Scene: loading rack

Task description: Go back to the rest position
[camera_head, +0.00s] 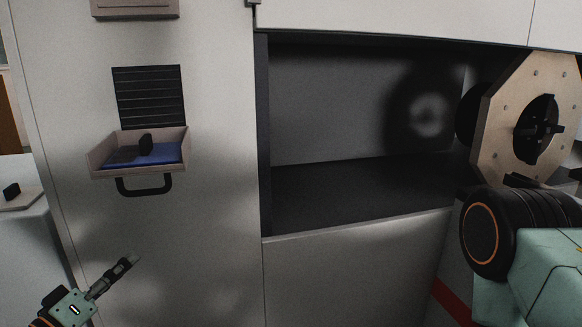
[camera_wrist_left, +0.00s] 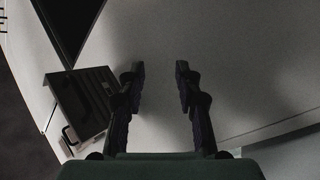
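My left gripper (camera_head: 127,263) is at the lower left in the head view, in front of the white cabinet front and below the open drawer. In the left wrist view its two fingers (camera_wrist_left: 160,72) stand apart with nothing between them, facing a plain pale surface. My right arm shows at the lower right of the head view as a black joint with an orange ring and a pale green link. My right gripper cannot be made out.
An open drawer (camera_head: 101,160) with a black handle holds a blue piece (camera_head: 160,154) and a small black object (camera_head: 146,144). A dark open compartment (camera_head: 360,190) is in the middle. An octagonal wooden plate (camera_head: 500,120) with a black centre stands at the right, close to my right arm.

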